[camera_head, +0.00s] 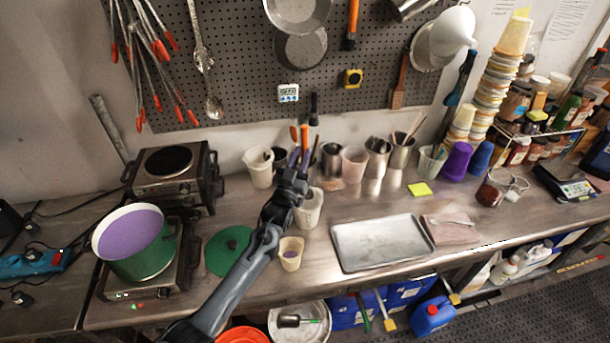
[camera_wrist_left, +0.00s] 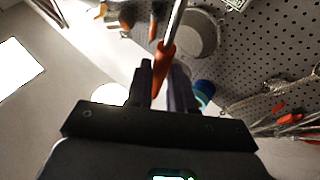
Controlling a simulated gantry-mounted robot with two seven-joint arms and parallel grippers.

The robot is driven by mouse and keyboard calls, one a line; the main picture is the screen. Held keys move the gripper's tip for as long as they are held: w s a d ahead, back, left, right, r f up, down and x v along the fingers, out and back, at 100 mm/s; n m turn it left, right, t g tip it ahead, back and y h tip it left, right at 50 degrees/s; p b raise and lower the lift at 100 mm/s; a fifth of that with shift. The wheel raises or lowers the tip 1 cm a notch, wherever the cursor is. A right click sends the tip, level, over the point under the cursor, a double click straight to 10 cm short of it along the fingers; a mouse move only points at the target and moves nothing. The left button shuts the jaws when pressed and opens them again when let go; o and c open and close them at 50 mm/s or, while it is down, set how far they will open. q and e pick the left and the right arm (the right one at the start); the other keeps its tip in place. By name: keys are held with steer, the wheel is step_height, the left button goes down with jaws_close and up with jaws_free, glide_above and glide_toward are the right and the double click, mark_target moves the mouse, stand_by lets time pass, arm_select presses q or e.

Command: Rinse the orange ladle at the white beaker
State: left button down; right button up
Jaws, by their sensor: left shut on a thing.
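My left gripper (camera_head: 300,160) is above the middle of the bench, shut on the orange ladle. The orange handle (camera_head: 304,136) sticks up past the fingers in the head view. In the left wrist view the orange handle (camera_wrist_left: 163,65) lies between the fingers (camera_wrist_left: 160,88), with a thin metal shaft running on from it. The ladle's bowl cannot be made out. A white beaker (camera_head: 310,212) stands on the bench just below the gripper, partly hidden by my arm. I cannot tell whether the ladle touches it. My right gripper is not in view.
A green pot of purple liquid (camera_head: 165,262) sits on a hot plate at left, near a green lid (camera_head: 222,262). A small cup (camera_head: 291,262) stands by my forearm. A metal tray (camera_head: 345,264) lies right. Other containers, including a white pitcher (camera_head: 257,175), line the back.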

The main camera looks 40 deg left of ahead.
arm_select(q)
steer(key=shift+f, duration=0.2)
step_height(320, 180, down, 10)
steer(key=b, duration=0.9)
steer(key=shift+w, duration=0.4)
steer(key=shift+f, duration=0.1)
steer(key=shift+w, duration=0.15)
steer(key=shift+w, duration=0.25)
steer(key=shift+s+p, duration=0.4)
steer(key=shift+s, duration=0.4)
